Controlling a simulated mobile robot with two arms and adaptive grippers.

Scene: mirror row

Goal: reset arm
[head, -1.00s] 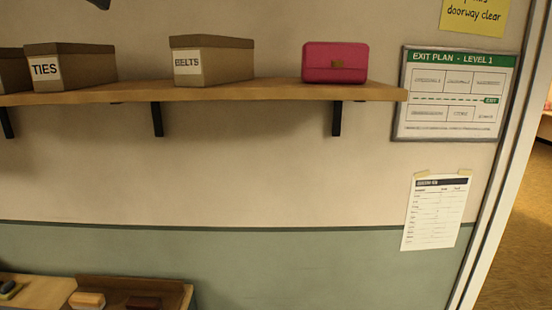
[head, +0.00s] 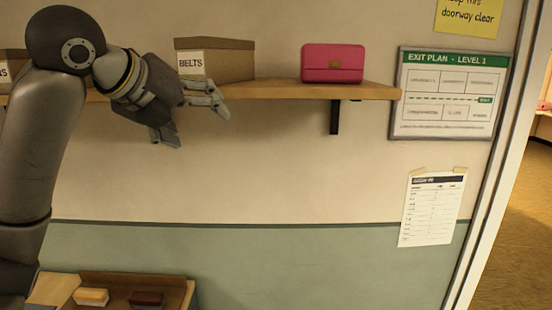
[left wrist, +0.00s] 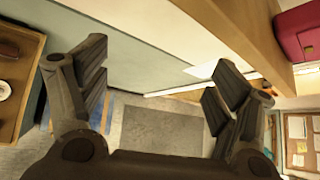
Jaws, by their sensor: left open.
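My left arm comes in from the left in the head view, and its gripper (head: 190,115) is in front of the wall shelf, below and in front of the BELTS box (head: 225,62). The gripper is open, with nothing between its fingers. In the left wrist view both fingers of the left gripper (left wrist: 155,90) are spread apart, with floor and wall visible between them. My right gripper is not in view.
A wooden shelf (head: 290,90) carries boxes and a pink bag (head: 333,63), which also shows in the left wrist view (left wrist: 300,32). A wooden tray (head: 135,282) with brushes sits low at left. A doorway opens at right.

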